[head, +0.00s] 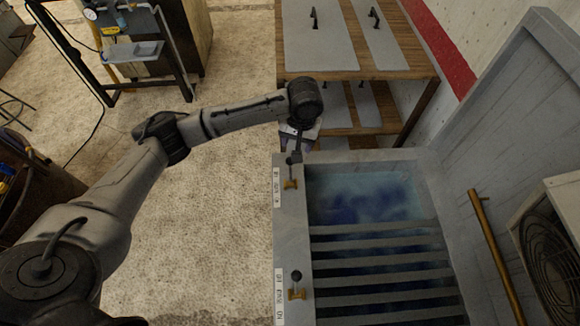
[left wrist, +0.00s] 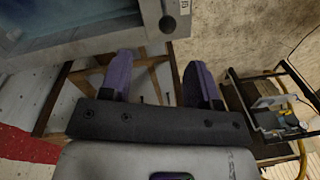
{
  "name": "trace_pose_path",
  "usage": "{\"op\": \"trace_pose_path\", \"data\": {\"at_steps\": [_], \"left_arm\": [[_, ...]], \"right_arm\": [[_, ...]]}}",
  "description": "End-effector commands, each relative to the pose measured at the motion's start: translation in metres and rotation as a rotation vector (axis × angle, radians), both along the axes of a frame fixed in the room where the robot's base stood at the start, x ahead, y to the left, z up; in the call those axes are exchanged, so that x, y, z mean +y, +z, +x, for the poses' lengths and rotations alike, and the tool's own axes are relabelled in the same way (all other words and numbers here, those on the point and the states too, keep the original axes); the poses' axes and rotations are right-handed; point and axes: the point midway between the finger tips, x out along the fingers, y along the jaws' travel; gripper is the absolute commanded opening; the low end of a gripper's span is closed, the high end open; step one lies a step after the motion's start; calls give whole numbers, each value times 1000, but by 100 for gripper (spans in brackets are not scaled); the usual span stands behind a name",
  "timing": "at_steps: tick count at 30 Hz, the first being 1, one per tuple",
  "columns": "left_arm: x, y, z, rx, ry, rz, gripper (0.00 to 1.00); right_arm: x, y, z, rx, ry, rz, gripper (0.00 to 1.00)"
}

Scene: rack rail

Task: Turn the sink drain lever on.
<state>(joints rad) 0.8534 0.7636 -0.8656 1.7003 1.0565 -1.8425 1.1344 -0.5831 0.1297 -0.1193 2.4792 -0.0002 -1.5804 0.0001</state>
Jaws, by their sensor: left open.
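The sink (head: 430,165) is a grey basin with bluish water and slats, at the right of the head view. Two levers with dark knobs and yellowish bases stand on its left rim: a far lever (head: 291,183) and a near lever (head: 297,292). Each has a white label beside it; I cannot read clearly which says drain. My left gripper (head: 300,138) is just beyond the far lever, partly hidden by its wrist. In the left wrist view its purple fingers (left wrist: 160,72) are apart with nothing between them. The sink corner (left wrist: 95,22) lies ahead of them. My right gripper is not seen.
A wooden shelf unit (head: 425,120) with grey panels stands behind the sink. A grey wall panel (head: 490,140), a brass bar (head: 490,245) and a fan unit (head: 550,250) are on the right. A dark rack (head: 150,75) stands far left. The floor (head: 210,235) left of the sink is clear.

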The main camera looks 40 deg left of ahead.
Motion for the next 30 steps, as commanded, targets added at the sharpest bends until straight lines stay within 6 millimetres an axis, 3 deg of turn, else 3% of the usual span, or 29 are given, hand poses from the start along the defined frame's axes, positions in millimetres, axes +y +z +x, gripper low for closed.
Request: {"op": "trace_pose_path", "data": {"at_steps": [8,21,30], "left_arm": [[18,-4,7,12,81,15,56],[25,-82,3,13,79,17,56],[27,-118,2,9,78,15,56]], "right_arm": [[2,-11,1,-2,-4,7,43],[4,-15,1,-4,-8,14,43],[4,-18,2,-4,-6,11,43]]}}
